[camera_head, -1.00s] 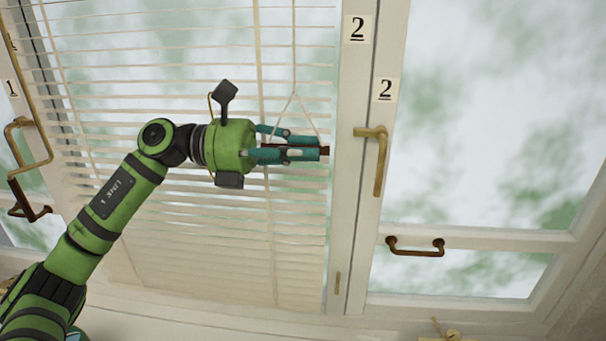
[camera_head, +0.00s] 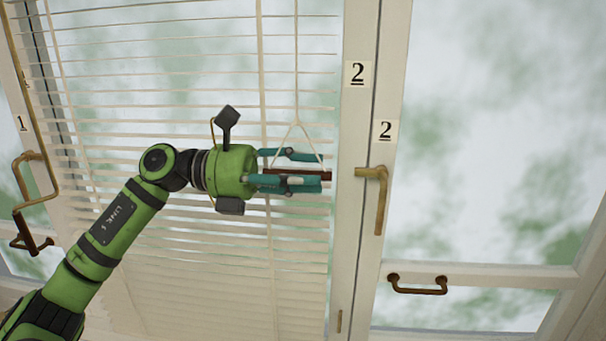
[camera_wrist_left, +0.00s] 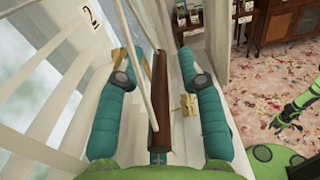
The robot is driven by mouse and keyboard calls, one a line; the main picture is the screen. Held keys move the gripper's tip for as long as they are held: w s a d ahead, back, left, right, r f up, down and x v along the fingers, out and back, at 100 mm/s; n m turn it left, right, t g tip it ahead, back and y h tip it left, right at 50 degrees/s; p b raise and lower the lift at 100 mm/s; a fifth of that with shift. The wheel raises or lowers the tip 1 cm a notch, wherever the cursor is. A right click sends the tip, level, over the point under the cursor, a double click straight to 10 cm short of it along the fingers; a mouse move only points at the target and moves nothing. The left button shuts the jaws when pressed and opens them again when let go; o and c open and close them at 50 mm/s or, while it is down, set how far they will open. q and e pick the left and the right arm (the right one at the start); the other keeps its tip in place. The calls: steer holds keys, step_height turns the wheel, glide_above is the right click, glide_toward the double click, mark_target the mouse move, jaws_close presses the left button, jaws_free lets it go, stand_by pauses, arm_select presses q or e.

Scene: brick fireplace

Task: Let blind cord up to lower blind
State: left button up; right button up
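The white slatted blind (camera_head: 170,240) covers the left window and is lowered, its slats packed closer toward the bottom. Its pale cord (camera_head: 297,70) hangs down and forks into two strands leading to a brown bar handle (camera_head: 327,176). My left gripper (camera_head: 305,171) is around the handle with its teal fingers spread. In the left wrist view, the handle (camera_wrist_left: 160,100) lies between the fingers, with a visible gap on both sides. The lower finger hides part of the handle in the head view.
A brass window latch (camera_head: 376,190) and the white window frame post (camera_head: 352,230) stand just right of my fingertips. A brass handle (camera_head: 418,286) is lower right. A crank rod (camera_head: 32,160) hangs at far left. The wrist view shows patterned carpet (camera_wrist_left: 275,85).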

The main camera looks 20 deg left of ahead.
arm_select(q)
steer(key=v, duration=1.2)
stand_by(0.3)
